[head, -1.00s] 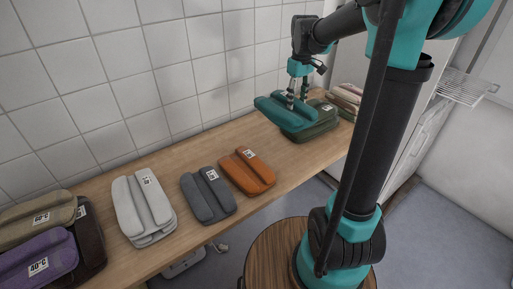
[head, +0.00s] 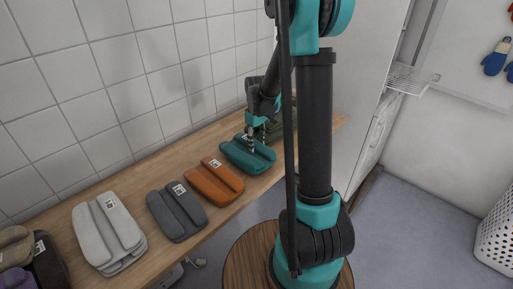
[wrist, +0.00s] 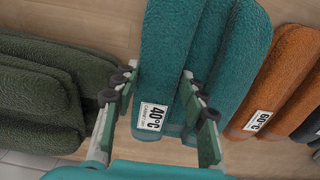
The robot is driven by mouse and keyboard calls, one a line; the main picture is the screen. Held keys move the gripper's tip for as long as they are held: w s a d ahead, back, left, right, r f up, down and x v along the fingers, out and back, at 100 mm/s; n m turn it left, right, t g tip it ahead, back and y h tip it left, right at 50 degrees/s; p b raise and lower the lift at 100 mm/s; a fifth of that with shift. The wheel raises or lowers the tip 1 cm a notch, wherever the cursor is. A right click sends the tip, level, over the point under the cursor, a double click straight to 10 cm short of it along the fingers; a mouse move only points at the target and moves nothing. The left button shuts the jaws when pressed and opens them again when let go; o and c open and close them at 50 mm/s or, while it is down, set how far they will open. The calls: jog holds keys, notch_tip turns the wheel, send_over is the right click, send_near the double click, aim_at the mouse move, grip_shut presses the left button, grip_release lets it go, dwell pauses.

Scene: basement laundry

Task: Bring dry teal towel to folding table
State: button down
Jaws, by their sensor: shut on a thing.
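The teal towel (head: 246,156) is folded with a raised roll and a white 40°C label. In the head view it is over the wooden counter, between the orange towel and the dark green towels. My gripper (head: 251,143) comes down on it from above. In the wrist view its fingers (wrist: 160,82) straddle the roll of the teal towel (wrist: 214,60) and are shut on it. I cannot tell whether the towel's underside touches the counter. No folding table can be clearly identified.
On the wooden counter (head: 160,167) lie the orange towel (head: 208,188), a dark grey towel (head: 166,220), white towels (head: 95,228) and, at the far left, brown and purple ones. Dark green towels (wrist: 40,100) lie beside the teal one. A perforated white basket (head: 496,235) stands at right.

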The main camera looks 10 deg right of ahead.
jog(key=shift+f, duration=1.25)
jog(key=shift+f, duration=0.15)
jog(key=c, duration=1.1)
grip_release()
jog(key=shift+c, duration=0.2)
